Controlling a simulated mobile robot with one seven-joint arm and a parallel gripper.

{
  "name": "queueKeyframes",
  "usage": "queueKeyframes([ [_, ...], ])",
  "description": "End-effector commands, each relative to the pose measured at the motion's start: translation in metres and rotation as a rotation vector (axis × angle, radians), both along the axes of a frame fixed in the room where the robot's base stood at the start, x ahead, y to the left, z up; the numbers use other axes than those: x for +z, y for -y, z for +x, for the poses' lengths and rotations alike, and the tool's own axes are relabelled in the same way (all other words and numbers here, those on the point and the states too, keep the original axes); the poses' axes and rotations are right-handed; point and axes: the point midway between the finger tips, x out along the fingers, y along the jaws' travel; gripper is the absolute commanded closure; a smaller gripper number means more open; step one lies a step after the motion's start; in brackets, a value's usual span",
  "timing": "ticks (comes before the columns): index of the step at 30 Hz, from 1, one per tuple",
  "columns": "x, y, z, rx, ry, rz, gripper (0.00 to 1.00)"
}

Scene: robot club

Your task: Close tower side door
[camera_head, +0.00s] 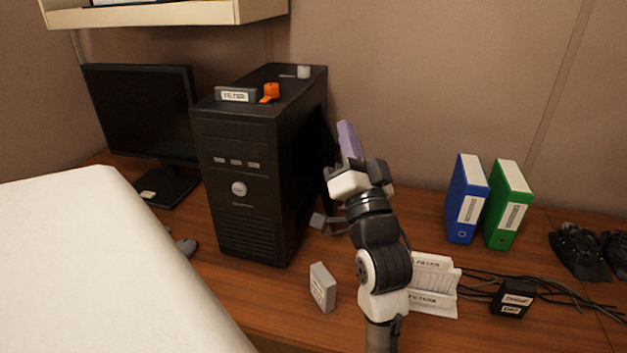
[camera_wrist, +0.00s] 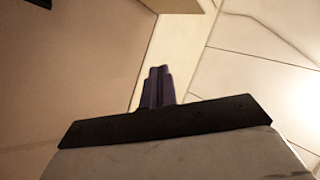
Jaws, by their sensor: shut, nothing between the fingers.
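The black computer tower (camera_head: 235,180) stands upright on the wooden desk, its front towards the left of my arm. A dark panel, which looks like its side door (camera_head: 326,145), shows at the tower's right rear edge and seems to stand out from the side; the exact angle is hard to tell. My gripper (camera_head: 345,128) has purple fingers that are shut and empty, pointing up just right of this panel. I cannot tell whether they touch it. The wrist view shows the shut purple fingers (camera_wrist: 156,88) against walls and a shelf; no door is visible there.
On the tower lie a filter box (camera_head: 236,94) and an orange item (camera_head: 270,92). A small grey box (camera_head: 322,287) stands in front. A white filter holder (camera_head: 433,285), cables and blue (camera_head: 466,200) and green (camera_head: 508,205) binders are to the right. A monitor (camera_head: 140,110) is left.

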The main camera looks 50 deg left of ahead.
Motion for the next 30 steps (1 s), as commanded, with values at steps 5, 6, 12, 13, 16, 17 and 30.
queueKeyframes([
  [5, -0.127, 0.005, 0.070, 0.220, -0.584, -0.105, 1.00],
  [6, -0.149, 0.009, 0.077, 0.259, -0.693, -0.116, 1.00],
  [12, -0.206, 0.024, 0.089, 0.368, -1.007, -0.138, 1.00],
  [13, -0.208, 0.025, 0.089, 0.375, -1.024, -0.139, 1.00],
  [16, -0.210, 0.020, 0.092, 0.383, -1.045, -0.141, 1.00],
  [17, -0.210, 0.016, 0.093, 0.383, -1.044, -0.141, 1.00],
  [30, -0.208, -0.053, 0.119, 0.381, -1.039, -0.141, 1.00],
])
